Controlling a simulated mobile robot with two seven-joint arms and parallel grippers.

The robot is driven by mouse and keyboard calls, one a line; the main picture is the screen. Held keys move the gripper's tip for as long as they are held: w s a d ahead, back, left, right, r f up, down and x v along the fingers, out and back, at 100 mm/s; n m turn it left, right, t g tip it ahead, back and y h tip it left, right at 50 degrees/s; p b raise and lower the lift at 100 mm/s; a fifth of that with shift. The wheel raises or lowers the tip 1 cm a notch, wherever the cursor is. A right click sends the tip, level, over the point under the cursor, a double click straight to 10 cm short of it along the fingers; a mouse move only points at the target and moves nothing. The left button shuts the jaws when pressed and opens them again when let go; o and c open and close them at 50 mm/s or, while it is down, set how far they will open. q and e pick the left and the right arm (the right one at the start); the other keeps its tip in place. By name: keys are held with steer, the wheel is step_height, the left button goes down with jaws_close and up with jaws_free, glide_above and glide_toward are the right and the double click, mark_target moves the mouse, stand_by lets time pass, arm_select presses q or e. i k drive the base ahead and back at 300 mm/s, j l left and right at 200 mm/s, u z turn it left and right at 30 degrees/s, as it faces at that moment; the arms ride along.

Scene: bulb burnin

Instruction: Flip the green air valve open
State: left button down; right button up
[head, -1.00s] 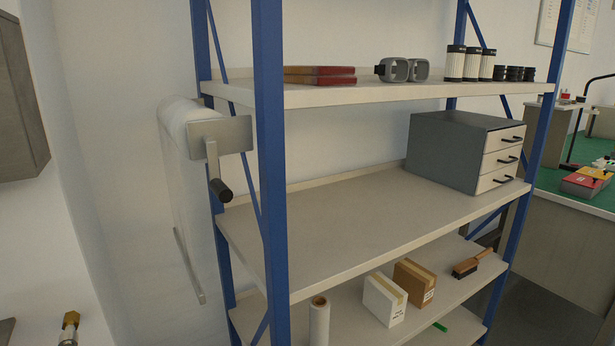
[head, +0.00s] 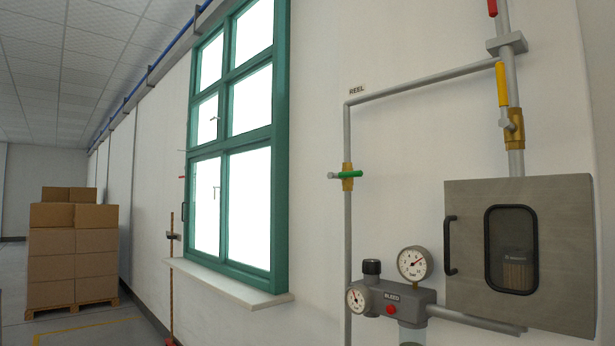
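The green air valve handle (head: 349,175) sits on a brass body on the thin vertical grey pipe, below the REEL label, in the head view. The handle lies about horizontal, across the vertical pipe. Neither of my grippers shows in the head view.
A yellow-handled valve (head: 502,85) and a red handle (head: 492,8) are on the thicker pipe at right. Below are a grey cabinet (head: 465,290) and a regulator block (head: 400,296) with gauges. A green-framed window (head: 278,150) is at left; stacked boxes (head: 75,240) stand farther off.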

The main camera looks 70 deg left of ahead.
mark_target(359, 173)
steer(key=u, duration=2.1)
